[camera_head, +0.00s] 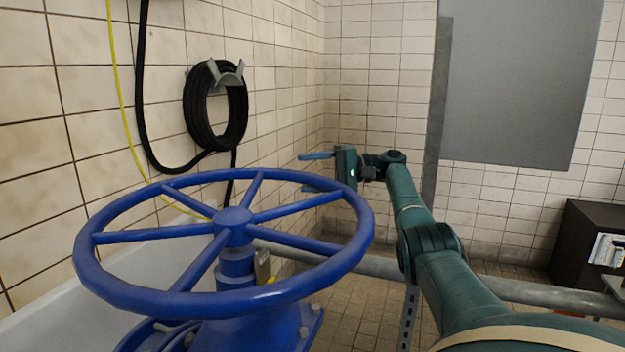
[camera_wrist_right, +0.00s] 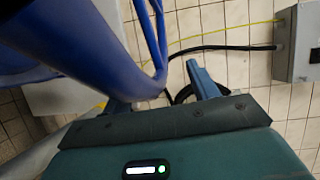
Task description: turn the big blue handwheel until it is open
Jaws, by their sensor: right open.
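The big blue handwheel (camera_head: 91,269) lies nearly flat on its blue stem, filling the lower left of the head view. Its spokes run to a central hub (camera_head: 234,226). My right gripper (camera_head: 315,172) is open at the wheel's far right side, fingers pointing left. In the head view one finger shows above the rim and one below it. In the right wrist view the blue rim (camera_wrist_right: 152,38) runs down between the open fingers (camera_wrist_right: 160,92). I cannot tell whether they touch it. My left gripper is not in view.
A coiled black hose (camera_head: 199,122) hangs on the tiled left wall, with a yellow cable (camera_head: 122,100) beside it. A grey pipe (camera_head: 379,266) runs behind the wheel. A grey panel (camera_head: 520,80) and a dark cabinet (camera_head: 580,240) stand at the right. A grey box (camera_wrist_right: 298,45) shows in the wrist view.

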